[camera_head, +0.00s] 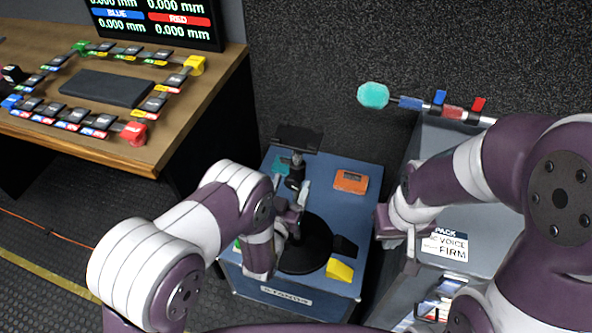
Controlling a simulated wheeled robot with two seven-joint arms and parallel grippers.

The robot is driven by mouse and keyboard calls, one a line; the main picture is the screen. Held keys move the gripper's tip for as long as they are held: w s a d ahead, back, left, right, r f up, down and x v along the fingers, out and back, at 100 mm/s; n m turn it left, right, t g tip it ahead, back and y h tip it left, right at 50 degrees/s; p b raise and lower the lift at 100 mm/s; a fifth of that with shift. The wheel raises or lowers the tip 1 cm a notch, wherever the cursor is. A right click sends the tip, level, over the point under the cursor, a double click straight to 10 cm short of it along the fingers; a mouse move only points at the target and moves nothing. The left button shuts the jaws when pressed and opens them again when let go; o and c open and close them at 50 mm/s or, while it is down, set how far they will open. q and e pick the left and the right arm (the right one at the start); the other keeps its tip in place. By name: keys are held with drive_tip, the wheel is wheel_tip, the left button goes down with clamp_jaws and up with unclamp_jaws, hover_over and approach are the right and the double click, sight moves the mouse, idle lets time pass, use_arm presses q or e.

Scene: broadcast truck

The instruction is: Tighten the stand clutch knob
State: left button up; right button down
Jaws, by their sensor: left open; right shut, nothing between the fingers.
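A black stand rises from a round base (305,252) on a blue case labelled STANDS (300,312). Its short upright post (297,168) carries a flat dark plate (298,138) at the top. My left gripper (291,208) is open at the post, with its fingers close to the stand. I cannot tell whether they touch it. The clutch knob is not clear to see; the gripper and arm cover part of the post. My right gripper (384,225) is shut and empty, to the right of the stand, by the grey case.
An orange box (350,181) and a yellow piece (339,270) lie on the blue case. The grey case (395,285) with a PACK sign stands at right, under a teal-ended rod (373,96). A wooden desk (190,110) with a dark screen is at upper left.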

use_arm(q)
drive_tip(key=shift+w, duration=0.1)
drive_tip(key=shift+c, duration=0.7)
drive_tip(key=c, duration=0.9)
